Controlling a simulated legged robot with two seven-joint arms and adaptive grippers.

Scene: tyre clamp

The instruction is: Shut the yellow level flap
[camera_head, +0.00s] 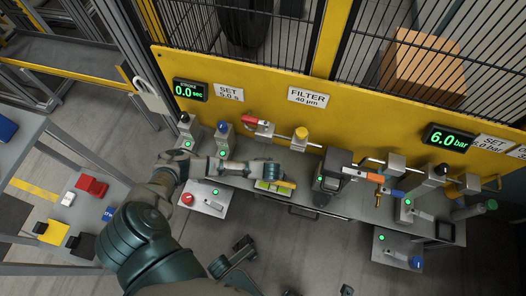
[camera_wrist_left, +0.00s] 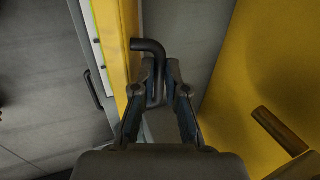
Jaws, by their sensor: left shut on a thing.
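My left arm reaches across the head view to the bench, and its gripper (camera_head: 272,178) is at a small yellow flap (camera_head: 286,183) near the middle of the bench. The flap has a yellow-green part beside it; its exact angle is hard to tell. In the left wrist view my left gripper (camera_wrist_left: 158,85) is shut on a black bent handle (camera_wrist_left: 148,45), whose upper end hooks to the left. A yellow strip (camera_wrist_left: 118,45) is left of the fingers and a wide yellow surface (camera_wrist_left: 240,80) is right. I cannot tell which yellow part is the flap there.
A yellow panel (camera_head: 265,88) with mesh above backs the bench. A dark clamp block (camera_head: 330,175) stands just right of the gripper. A red-handled fitting (camera_head: 256,121) and a yellow-capped post (camera_head: 300,135) stand behind it. A red-button box (camera_head: 202,200) is in front.

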